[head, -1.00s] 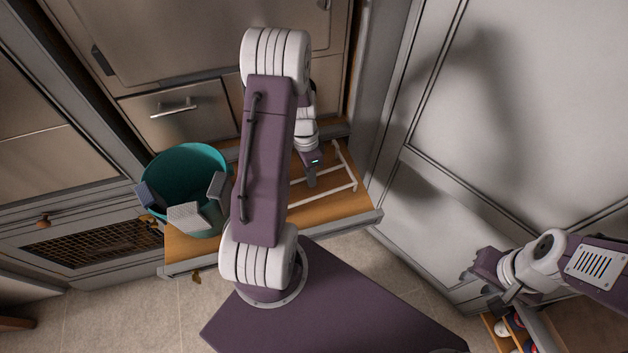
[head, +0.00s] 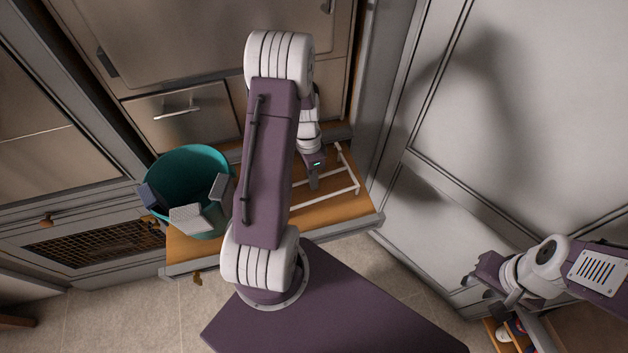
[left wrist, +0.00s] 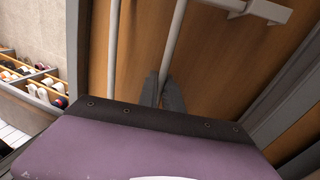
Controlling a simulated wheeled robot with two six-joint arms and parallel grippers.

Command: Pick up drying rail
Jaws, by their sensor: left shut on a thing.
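The drying rail (head: 342,192) is a white frame of thin bars lying on the wooden bench top, right of my left arm. My left arm hides its left part in the head view. My left gripper (head: 313,184) is down at the rail. In the left wrist view, its fingers (left wrist: 164,96) are shut around one white bar of the drying rail (left wrist: 174,42), close over the wood. I cannot tell any gap between rail and bench. My right gripper (head: 489,289) is at the lower right, away from the rail, its fingers apart and empty.
A teal bucket (head: 187,168) stands at the bench's left end, with grey blocks (head: 186,218) at its rim. Cabinet doors stand behind, and a tall grey panel (head: 505,130) rises on the right. A wooden rack (left wrist: 40,88) holding several shoes shows in the left wrist view.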

